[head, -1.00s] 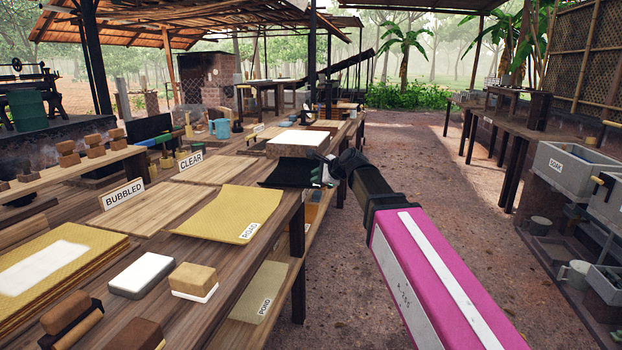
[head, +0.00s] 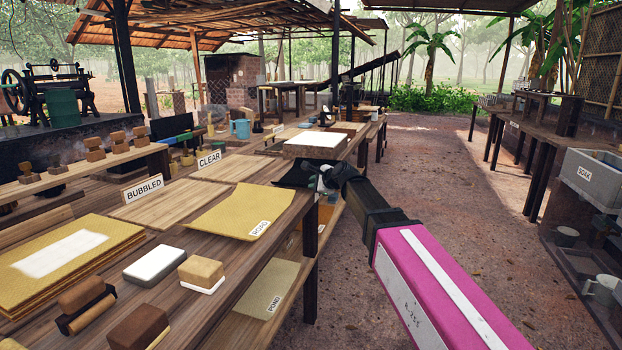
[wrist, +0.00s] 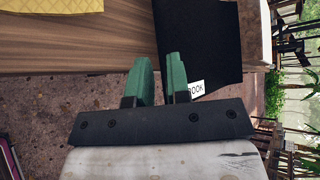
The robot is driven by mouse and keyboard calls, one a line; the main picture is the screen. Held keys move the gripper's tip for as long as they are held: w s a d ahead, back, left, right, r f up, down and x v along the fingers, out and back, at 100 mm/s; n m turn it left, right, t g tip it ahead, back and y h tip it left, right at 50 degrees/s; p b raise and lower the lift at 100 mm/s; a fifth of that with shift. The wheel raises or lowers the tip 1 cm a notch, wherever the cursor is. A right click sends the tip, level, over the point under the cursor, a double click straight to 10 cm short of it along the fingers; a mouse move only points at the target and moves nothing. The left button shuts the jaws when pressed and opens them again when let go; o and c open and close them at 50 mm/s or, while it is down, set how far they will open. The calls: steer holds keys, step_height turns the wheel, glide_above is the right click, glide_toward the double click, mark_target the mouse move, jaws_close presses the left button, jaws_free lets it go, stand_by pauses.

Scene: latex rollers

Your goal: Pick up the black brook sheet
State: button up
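The black brook sheet (head: 291,174) lies at the right edge of the long wooden table in the head view, in front of a pale slab. In the wrist view the black sheet (wrist: 208,45) fills the area beyond the fingers, and its white label (wrist: 197,89) reads "OOK", the rest hidden by the right finger. My gripper (wrist: 160,62) has two green fingers with a narrow gap between them, so it looks partly open. It is at the sheet's near edge; the right finger overlaps the sheet in the picture. I cannot tell whether they touch.
A yellow ROAD sheet (head: 238,210) lies nearer on the table, with a POND sheet (head: 268,287) on the shelf below. The pale slab (head: 316,144) stands behind the black sheet. Open dirt floor (head: 440,190) lies to the right, before grey sinks (head: 593,178).

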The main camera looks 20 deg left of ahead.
mark_target(309, 194)
steer(key=x, duration=0.4)
steer(key=shift+w+d+f, duration=0.1)
steer(key=shift+d+f, duration=0.05)
steer(key=shift+f, duration=0.05)
jaws_close()
